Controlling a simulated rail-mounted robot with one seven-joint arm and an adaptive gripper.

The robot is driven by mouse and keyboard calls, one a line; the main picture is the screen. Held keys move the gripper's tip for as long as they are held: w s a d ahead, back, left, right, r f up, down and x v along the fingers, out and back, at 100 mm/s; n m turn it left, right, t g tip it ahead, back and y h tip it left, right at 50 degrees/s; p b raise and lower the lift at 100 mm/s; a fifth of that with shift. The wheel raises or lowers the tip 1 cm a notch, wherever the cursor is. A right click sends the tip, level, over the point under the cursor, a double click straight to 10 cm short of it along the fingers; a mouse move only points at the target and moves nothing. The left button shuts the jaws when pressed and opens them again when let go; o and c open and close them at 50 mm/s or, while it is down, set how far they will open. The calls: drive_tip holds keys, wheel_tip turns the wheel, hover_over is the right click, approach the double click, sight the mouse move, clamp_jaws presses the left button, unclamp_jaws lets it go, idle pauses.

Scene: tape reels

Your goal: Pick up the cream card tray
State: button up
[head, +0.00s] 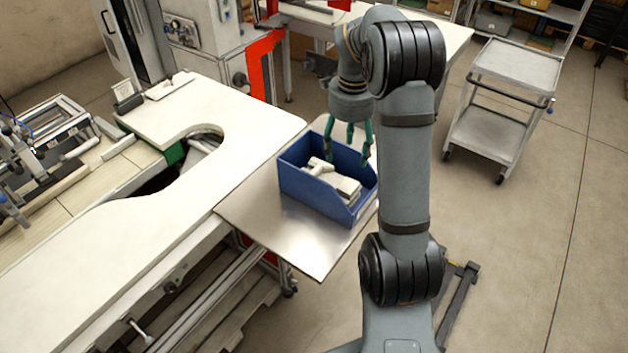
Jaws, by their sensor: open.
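Cream pieces (346,186) lie in a blue open-front bin (312,194) on a metal side table. They overlap, and I cannot tell which of them is the cream card tray or how many there are. My gripper (347,161) points down over the bin, with its teal fingers spread apart and nothing seen between them. The fingertips are near the bin's back part, above or just inside it; the exact height is unclear. My own arm stands to the right of the bin and hides part of the area behind it.
The bin's walls surround the cream pieces. The metal table (262,217) has bare room left and front of the bin. A long white worktop (130,225) with a curved cutout adjoins it at left. A grey cart (505,100) stands at the back right.

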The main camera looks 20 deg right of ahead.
drive_tip(key=s+m, duration=0.2)
drive_tip(key=m, duration=0.3)
hover_over(348, 185)
drive_tip(key=shift+g, duration=0.3)
drive_tip(key=f, duration=0.4)
drive_tip(key=shift+a+f+p, duration=0.3)
drive_tip(key=shift+d+f+p, duration=0.15)
drive_tip(key=shift+f+p, duration=0.45)
drive_tip(key=shift+f, duration=0.85)
drive_tip(key=shift+d+f+p, duration=0.1)
drive_tip(key=shift+f+p, duration=0.5)
drive_tip(key=shift+f, duration=0.85)
drive_tip(key=shift+c, duration=0.5)
drive_tip(key=c, duration=1.1)
drive_tip(key=shift+r, duration=0.1)
drive_tip(key=shift+c, duration=0.4)
